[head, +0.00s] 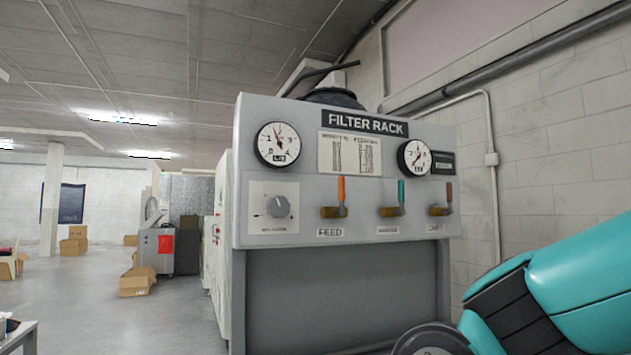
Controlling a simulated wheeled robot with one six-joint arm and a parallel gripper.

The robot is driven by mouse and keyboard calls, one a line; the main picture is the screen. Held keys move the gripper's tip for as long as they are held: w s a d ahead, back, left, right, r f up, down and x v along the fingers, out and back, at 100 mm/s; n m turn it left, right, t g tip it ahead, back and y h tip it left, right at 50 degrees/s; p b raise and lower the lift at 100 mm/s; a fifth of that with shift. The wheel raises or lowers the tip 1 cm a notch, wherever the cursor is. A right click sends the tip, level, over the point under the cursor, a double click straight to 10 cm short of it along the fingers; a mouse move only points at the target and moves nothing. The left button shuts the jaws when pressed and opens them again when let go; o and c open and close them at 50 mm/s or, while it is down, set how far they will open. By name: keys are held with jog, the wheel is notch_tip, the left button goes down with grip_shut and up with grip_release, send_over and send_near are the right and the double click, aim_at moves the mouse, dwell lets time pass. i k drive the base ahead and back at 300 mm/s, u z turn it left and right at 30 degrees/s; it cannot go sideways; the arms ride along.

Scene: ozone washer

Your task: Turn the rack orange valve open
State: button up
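The filter rack (345,108) is a grey panel on a dark grey base, in the middle of the head view. An orange-handled valve (341,190) sits on its front above the "FEED" label; its lever points up from a brass body. A teal-handled valve (401,193) is to its right, its lever also up. My teal arm is at the lower right, below and right of the valves. My gripper is not in view.
Two round gauges (277,144) (414,157) and a grey knob (279,206) are on the panel. A block wall with a pipe (494,200) stands close on the right. Cardboard boxes (137,282) lie on the floor at left. Open floor (170,325) is left of the rack.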

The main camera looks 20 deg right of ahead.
aim_at(341, 180)
jog(key=z, duration=0.5)
jog(key=k, duration=0.65)
jog(key=z, duration=0.7)
jog(key=i, duration=1.05)
jog(key=u, duration=0.65)
